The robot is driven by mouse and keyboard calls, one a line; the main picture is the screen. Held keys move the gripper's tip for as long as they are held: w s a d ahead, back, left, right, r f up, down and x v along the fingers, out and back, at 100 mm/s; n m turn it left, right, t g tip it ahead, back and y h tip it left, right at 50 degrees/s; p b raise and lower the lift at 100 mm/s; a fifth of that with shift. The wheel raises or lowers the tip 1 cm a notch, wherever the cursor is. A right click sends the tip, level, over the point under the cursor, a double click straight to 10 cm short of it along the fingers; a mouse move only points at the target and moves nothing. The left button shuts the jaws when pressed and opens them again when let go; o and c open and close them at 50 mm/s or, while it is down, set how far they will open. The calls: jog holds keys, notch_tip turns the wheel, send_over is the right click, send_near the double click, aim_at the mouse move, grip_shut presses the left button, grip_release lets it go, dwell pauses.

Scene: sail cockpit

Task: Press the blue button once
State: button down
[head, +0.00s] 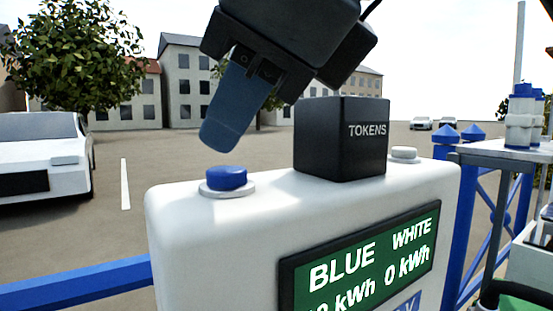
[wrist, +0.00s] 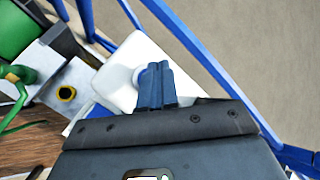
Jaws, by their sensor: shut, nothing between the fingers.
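The blue button (head: 226,178) sits in a pale round collar on top of the white pedestal (head: 200,240), at its left end in the head view. My gripper (head: 217,138) is shut and empty, its blue fingers pointing down, tilted, a little above the button. A gap shows between the fingertips and the button. In the wrist view the shut fingers (wrist: 155,78) lie over the white pedestal top (wrist: 132,52).
A black TOKENS box (head: 340,138) stands on the pedestal right of the blue button, with a white button (head: 404,154) beyond it. A green display (head: 360,262) reads BLUE, partly cut off, and WHITE 0 kWh. Blue railings (head: 75,284) flank the pedestal.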

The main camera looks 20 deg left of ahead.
aim_at(232, 171)
jog(key=shift+r, duration=0.25)
jog(key=shift+r+p, duration=1.2)
jog(key=shift+r, duration=1.25)
